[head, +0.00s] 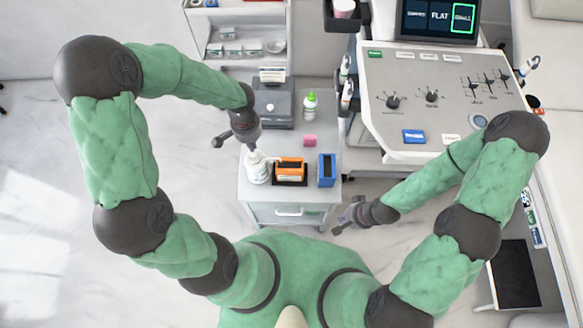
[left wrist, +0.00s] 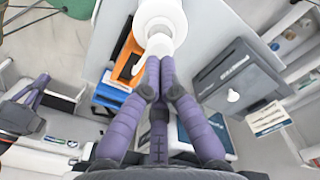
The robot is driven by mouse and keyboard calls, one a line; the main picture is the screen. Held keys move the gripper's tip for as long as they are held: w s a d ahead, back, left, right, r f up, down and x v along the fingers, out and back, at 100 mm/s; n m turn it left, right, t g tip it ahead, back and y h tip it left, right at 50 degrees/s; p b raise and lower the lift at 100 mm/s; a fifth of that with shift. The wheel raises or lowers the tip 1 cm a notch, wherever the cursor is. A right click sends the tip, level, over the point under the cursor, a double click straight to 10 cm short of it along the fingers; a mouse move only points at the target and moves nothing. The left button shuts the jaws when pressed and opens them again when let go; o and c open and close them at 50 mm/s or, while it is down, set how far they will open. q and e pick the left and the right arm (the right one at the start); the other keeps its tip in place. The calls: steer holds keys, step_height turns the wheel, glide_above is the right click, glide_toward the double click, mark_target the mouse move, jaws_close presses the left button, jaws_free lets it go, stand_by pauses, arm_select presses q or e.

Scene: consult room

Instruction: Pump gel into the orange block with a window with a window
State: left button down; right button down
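A white pump bottle (head: 258,172) stands at the front left of the small cabinet top. The orange block with a dark window (head: 290,165) is just to its right. In the left wrist view the bottle (left wrist: 161,14) is at the top, with the orange block (left wrist: 132,50) left of it. My left gripper (head: 251,146) is right above the bottle; in its wrist view the fingertips (left wrist: 160,60) are together at the white pump head, and contact is hard to tell. My right gripper (head: 345,216) is empty, fingers apart, low beside the cabinet's right side.
A blue block (head: 327,170) stands right of the orange one. A large control console (head: 440,100) bounds the right side. Floor left of the cabinet is clear.

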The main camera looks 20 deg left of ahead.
arm_select(q)
steer(key=shift+f, duration=0.25)
steer(key=shift+f+b, duration=1.55)
steer(key=shift+b, duration=0.05)
steer(key=shift+r, duration=0.15)
steer(key=shift+r+p, duration=1.35)
steer(key=shift+r, duration=0.3)
step_height(320, 180, up, 6)
steer(key=p, duration=0.4)
steer(key=shift+p, duration=0.35)
steer(key=shift+f, duration=0.1)
